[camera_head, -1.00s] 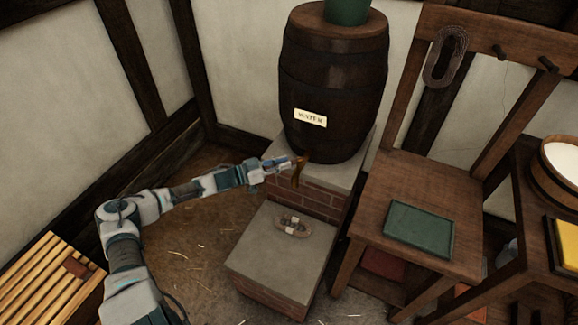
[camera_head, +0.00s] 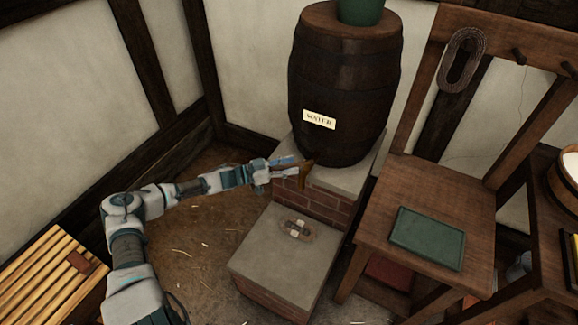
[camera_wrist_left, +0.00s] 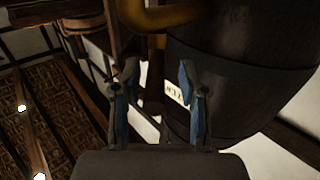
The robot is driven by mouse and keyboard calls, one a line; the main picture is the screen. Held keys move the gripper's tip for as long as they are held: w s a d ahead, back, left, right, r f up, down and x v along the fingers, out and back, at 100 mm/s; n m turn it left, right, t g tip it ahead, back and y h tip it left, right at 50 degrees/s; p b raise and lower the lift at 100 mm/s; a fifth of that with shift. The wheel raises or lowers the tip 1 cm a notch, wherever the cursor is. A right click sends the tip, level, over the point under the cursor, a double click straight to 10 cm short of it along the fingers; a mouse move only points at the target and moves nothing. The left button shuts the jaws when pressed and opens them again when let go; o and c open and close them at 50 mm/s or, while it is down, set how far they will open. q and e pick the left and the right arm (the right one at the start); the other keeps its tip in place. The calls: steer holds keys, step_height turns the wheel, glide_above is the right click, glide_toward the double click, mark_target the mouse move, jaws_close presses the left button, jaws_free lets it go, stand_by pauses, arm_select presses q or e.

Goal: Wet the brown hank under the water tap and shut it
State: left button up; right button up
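A small tied hank (camera_head: 297,230), brownish with pale bands, lies flat on the low stone slab (camera_head: 270,262) below the tap. The brass-brown water tap (camera_head: 307,175) sticks out low on the front of the dark barrel (camera_head: 345,85) labelled WATER. My left gripper (camera_head: 291,167) is at the tap with its fingers apart. In the left wrist view the open gripper (camera_wrist_left: 156,85) has the tap's brass pipe (camera_wrist_left: 165,19) just beyond its fingertips. I cannot tell if the fingers touch the tap, and I see no clear water stream. My right gripper is not in view.
A wooden chair (camera_head: 450,190) with a green book-like pad (camera_head: 427,238) stands to the right. A grey-brown coil (camera_head: 463,60) hangs on its back. A slatted bench (camera_head: 45,275) is at the lower left. The floor between is open with straw bits.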

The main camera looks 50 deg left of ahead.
arm_select(q)
steer(key=shift+r, duration=0.1)
steer(key=shift+s, duration=0.1)
steer(key=shift+v, duration=0.8)
steer(key=v, duration=1)
steer(key=shift+s+a, duration=0.1)
